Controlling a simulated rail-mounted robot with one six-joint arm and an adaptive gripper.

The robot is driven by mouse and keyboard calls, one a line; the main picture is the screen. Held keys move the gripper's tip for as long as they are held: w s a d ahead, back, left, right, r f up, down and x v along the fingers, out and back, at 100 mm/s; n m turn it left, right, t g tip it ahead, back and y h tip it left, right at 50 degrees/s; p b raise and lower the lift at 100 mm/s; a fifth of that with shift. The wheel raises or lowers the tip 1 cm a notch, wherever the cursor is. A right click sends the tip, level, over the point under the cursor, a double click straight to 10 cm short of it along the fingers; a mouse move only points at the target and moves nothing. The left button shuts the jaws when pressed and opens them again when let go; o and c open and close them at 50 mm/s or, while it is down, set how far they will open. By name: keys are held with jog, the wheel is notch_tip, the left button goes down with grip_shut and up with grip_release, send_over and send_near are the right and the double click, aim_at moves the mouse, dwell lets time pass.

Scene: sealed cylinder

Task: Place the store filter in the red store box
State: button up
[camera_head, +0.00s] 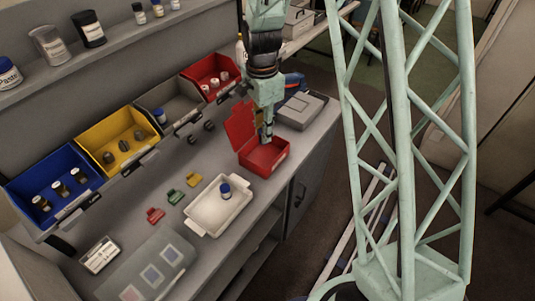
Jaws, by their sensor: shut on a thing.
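The red store box (276,163) stands open near the right end of the bench, its red lid (240,122) raised at the back left. My gripper (266,138) points down over the box, its fingertips at or just inside the opening. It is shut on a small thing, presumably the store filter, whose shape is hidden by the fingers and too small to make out. I cannot tell whether it touches the box floor.
A white tray (208,220) holds a blue-capped jar (225,190). Small red, green and yellow pieces lie left of it. A grey case (302,108) stands close behind the red box. Blue, yellow, grey and red bins line the back.

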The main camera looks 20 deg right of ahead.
jog(key=shift+w+d, duration=0.15)
jog(key=shift+w, duration=0.1)
jog(key=shift+f, duration=0.1)
dwell(0.3)
jog(key=shift+f, duration=2.95)
jog(key=shift+f, duration=0.15)
jog(key=shift+f, duration=1.75)
jog(key=shift+f+b, duration=0.2)
jog(key=shift+b, duration=0.25)
jog(key=o, duration=0.8)
jog(key=shift+r, duration=0.2)
